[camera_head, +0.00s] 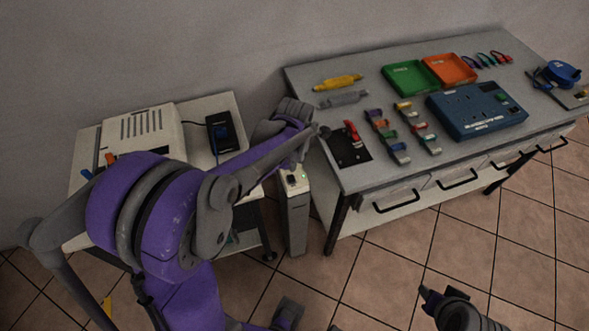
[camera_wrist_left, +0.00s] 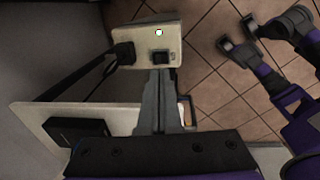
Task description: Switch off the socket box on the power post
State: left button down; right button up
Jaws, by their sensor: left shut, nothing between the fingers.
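The power post (camera_head: 295,222) stands between the two tables, with the socket box on its top. A green light shows on the box. In the left wrist view the socket box (camera_wrist_left: 178,35) is pale, with a lit indicator (camera_wrist_left: 158,32), a small black switch (camera_wrist_left: 161,57) and a black plug (camera_wrist_left: 123,53) with a cable. My left gripper (camera_wrist_left: 161,72) is shut and empty, its fingertips close to the switch. I cannot tell whether they touch it. In the head view its fingertips are largely hidden. My right gripper (camera_head: 432,296) is low at the bottom, away from the post.
A side table (camera_head: 85,180) with a pale device (camera_head: 140,130) and a black box (camera_head: 226,131) is left of the post. The workbench (camera_head: 375,180) on the right holds trays, a blue case (camera_head: 477,108) and several small parts. Tiled floor is open in front.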

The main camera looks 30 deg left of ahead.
pick_arm(q)
notch_tip(320, 180, up, 8)
jog(key=shift+s+p, duration=0.25)
jog(key=shift+p, duration=0.05)
jog(key=shift+d, duration=0.1)
dwell(0.3)
